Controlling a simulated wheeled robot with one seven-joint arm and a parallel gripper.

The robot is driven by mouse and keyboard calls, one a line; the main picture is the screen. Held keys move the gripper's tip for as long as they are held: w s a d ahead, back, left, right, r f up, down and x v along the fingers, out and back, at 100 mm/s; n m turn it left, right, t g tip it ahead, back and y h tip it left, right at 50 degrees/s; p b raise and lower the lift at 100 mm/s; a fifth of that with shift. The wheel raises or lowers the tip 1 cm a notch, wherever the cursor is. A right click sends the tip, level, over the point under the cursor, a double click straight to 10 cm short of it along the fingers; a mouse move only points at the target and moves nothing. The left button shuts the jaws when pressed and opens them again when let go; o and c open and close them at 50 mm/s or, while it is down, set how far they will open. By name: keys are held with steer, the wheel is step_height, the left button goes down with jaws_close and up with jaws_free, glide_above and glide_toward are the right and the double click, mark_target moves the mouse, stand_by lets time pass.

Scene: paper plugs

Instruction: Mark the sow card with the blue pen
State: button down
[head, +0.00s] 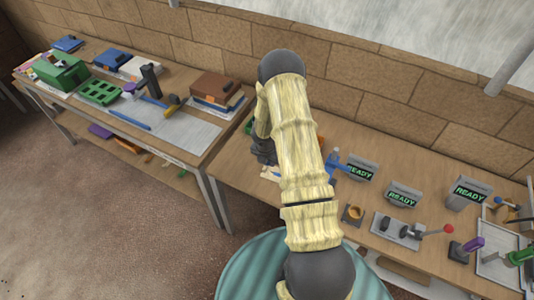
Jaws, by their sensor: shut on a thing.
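My gripper (263,150) is dark and low over the left end of the right-hand bench, largely behind my pale arm. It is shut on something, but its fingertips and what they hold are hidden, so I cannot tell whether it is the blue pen. Pale card-like pieces (268,174) show just below it, partly covered by my arm. I cannot read them or tell which is the sow card. A slim blue stick (130,119) lies on the left bench; I cannot tell if it is a pen.
Grey devices with READY screens, one of them at the far right (469,194), stand along the right bench (420,170). A blue branched thing (338,163) is right of my arm. The left bench holds a green box (60,72), books and tools. A gap separates the benches.

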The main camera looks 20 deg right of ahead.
steer(key=shift+p+v, duration=0.55)
steer(key=shift+v, duration=0.45)
steer(key=shift+a+r, duration=0.1)
steer(key=shift+r, duration=0.2)
steer(key=shift+w, duration=0.1)
steer(key=shift+w+f, duration=0.1)
